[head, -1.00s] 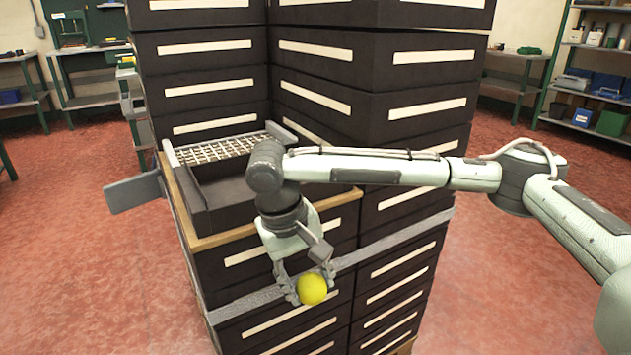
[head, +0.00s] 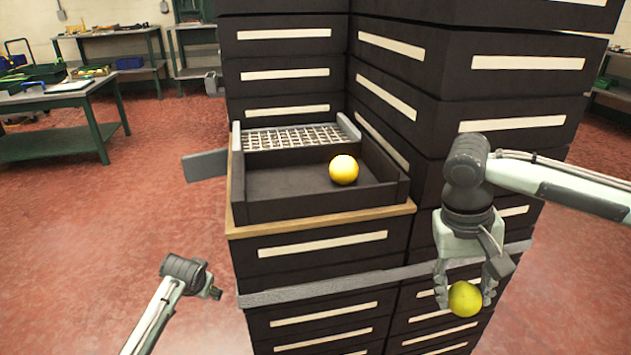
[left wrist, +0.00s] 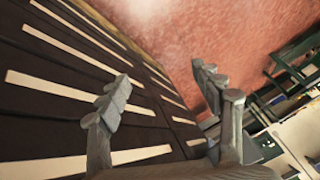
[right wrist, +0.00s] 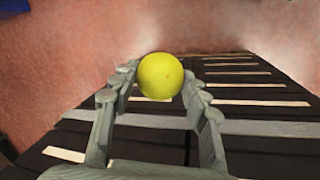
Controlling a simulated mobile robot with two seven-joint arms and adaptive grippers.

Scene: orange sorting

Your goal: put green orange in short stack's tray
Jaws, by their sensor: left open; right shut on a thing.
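The green orange (head: 465,299), yellow-green and round, is between the fingertips of my right gripper (head: 466,290). The gripper is shut on it, pointing down in front of the stacks, right of and lower than the tray. The orange also shows at the fingertips in the right wrist view (right wrist: 160,76). The short stack's tray (head: 300,207) is dark and open at the top. A yellow-orange fruit (head: 344,170) is in its right part. My left gripper (left wrist: 162,88) is open and empty beside a stack's side; part of my left arm shows at lower left in the head view.
A taller stack of black crates (head: 420,95) rises behind and right of the tray. A light grid (head: 293,137) lies at the tray's back. A grey strap (head: 330,287) runs round the stacks. A green workbench (head: 60,125) stands far left. Red floor there is clear.

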